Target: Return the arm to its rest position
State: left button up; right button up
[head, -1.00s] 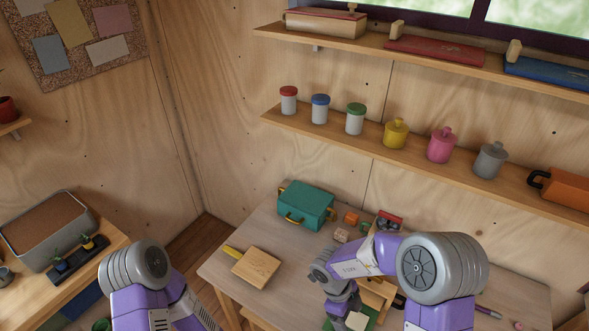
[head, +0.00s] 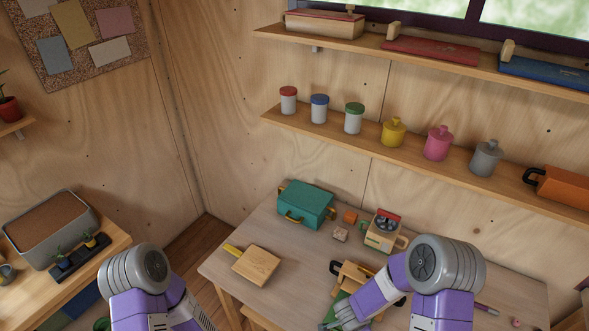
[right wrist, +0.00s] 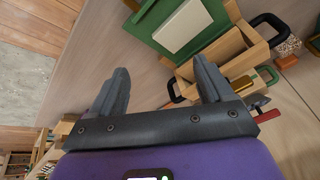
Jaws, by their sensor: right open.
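My right arm (head: 385,291) bends over the near right part of the table (head: 236,289), its forearm reaching down and left in the head view. My right gripper (right wrist: 160,75) is open in the right wrist view, with nothing between its fingers. A green board with a pale panel (right wrist: 181,26) and a wooden box (right wrist: 236,50) with dark handles lie beyond the fingertips. My left arm (head: 150,290) is folded at the lower left of the head view. Its gripper is out of view.
On the table are a teal case (head: 307,204), a wooden board (head: 256,266), an orange cube (head: 350,217) and a toy machine with a red top (head: 381,234). A wall shelf (head: 367,148) with jars runs behind. A planter (head: 48,234) stands on the left bench.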

jog(key=s+a+f+n+g+y, duration=0.1)
jog(key=s+a+f+n+y, duration=0.1)
jog(key=s+a+n+y, duration=0.4)
jog(key=s+a+f+n+g+y, duration=0.1)
jog(key=s+a+f+n+g, duration=0.15)
jog(key=s+n, duration=0.4)
notch_tip(320, 180, down, 15)
jog(key=s+m+t+b, duration=0.1)
jog(key=b, duration=1.3)
jog(key=shift+a+m+b, duration=0.2)
jog(key=shift+m+b, duration=0.1)
jog(key=shift+m, duration=0.05)
